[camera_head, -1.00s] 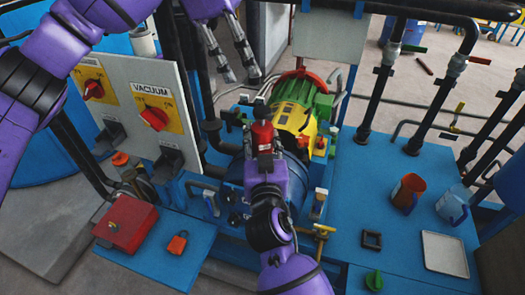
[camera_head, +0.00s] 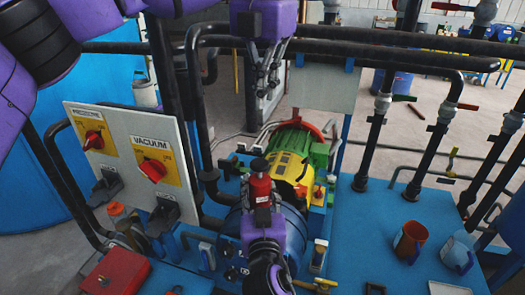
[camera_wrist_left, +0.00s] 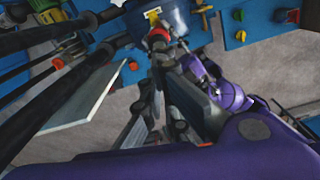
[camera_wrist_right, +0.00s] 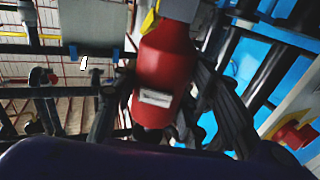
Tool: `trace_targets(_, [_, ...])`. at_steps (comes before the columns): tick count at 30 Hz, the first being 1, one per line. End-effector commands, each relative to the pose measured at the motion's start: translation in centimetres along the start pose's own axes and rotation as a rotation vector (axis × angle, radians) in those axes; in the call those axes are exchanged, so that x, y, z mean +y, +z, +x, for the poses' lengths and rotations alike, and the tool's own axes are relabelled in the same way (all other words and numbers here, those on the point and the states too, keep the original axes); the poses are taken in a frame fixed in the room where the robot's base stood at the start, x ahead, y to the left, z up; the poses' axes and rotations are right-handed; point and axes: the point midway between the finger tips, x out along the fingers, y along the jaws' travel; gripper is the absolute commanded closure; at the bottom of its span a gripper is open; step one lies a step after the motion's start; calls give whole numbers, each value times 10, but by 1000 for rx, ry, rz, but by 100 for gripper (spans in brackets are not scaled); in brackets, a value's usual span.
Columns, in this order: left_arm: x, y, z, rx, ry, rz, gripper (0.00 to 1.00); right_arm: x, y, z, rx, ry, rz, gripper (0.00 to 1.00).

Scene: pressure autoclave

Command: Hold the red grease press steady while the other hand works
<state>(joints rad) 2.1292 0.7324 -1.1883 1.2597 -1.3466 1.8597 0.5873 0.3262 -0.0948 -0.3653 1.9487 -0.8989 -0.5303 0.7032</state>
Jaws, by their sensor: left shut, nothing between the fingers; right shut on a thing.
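The red grease press (camera_head: 260,189) stands upright with a dark cap, in front of the yellow and green motor. My right gripper (camera_head: 263,208) is shut on it from the near side. In the right wrist view the red body (camera_wrist_right: 165,65) with a white label sits between the fingers. My left gripper (camera_head: 266,82) is shut and empty, above and beyond the press and clear of it, fingers pointing down. In the left wrist view its fingers (camera_wrist_left: 150,100) show, with a red part that may be the press (camera_wrist_left: 158,36) past them.
The yellow and green motor (camera_head: 291,165) sits just behind the press. A panel (camera_head: 128,150) with red knobs stands left. Black pipes (camera_head: 425,130) rise at right.

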Motion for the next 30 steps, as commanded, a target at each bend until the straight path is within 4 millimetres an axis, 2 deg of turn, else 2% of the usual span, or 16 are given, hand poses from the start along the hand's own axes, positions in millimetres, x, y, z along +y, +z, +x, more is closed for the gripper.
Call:
trace_targets(6, [-1, 0, -1, 1, -5, -139, 100, 0, 0, 0, 0, 0, 0, 100])
trace_targets(19, [-1, 0, 3, 1, -5, -147, 100, 0, 0, 0, 0, 0, 0, 100])
trace_targets(23, [-1, -1, 19, 3, -4, -145, 100, 0, 0, 0, 0, 0, 0, 100])
trace_targets(30, [-1, -1, 69, 3, -5, -146, 100, 0, 0, 0, 1, 0, 0, 100])
